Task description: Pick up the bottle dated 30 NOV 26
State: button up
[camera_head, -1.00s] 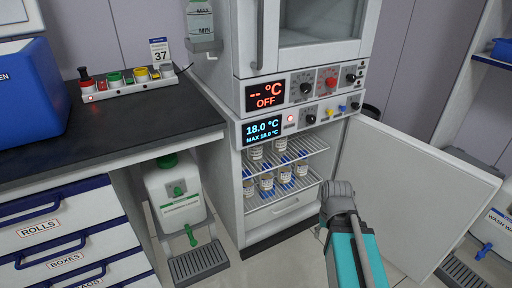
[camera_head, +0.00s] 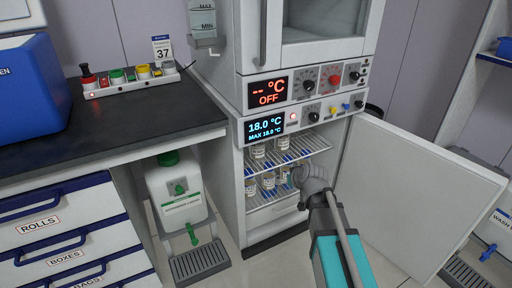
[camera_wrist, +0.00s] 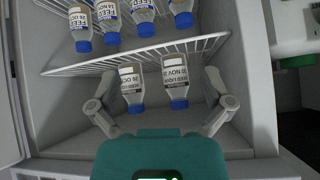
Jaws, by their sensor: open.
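The bottle reading 30 NOV (camera_wrist: 176,80) has a blue cap and a white-and-black label, in the wrist view right of the middle. A similar bottle with an OCT date (camera_wrist: 131,88) stands close to its left. My gripper (camera_wrist: 162,106) is open and empty, its two fingers spread wide on either side of this pair, apart from both. In the head view my gripper (camera_head: 312,176) is at the front right of the open cabinet's shelves; its fingers are hidden there, and the labels are too small to read.
Several more blue-capped bottles (camera_wrist: 112,24) stand in a row on another wire shelf (camera_wrist: 62,66) of the cabinet. The open cabinet door (camera_head: 410,195) stands to the right of my arm. Cabinet walls enclose the shelves on both sides.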

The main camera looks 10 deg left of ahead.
jog(key=w+a+r+t+y, duration=0.1)
jog(key=w+a+r+t, duration=0.5)
jog(key=w+a+r, duration=0.2)
jog(key=shift+w+a+r+n+t+y+b, duration=0.15)
jog(key=shift+w+r+n+t+y+b, duration=0.25)
jog(key=shift+w, duration=0.9)
jog(key=shift+f, duration=0.2)
jog(key=b+x, duration=0.1)
jog(key=x, duration=0.7)
jog(key=shift+b, duration=0.4)
jog(key=shift+w, duration=0.15)
jog(key=shift+b+x, duration=0.55)
jog(key=shift+x, duration=2.2)
jog(key=shift+f, duration=0.1)
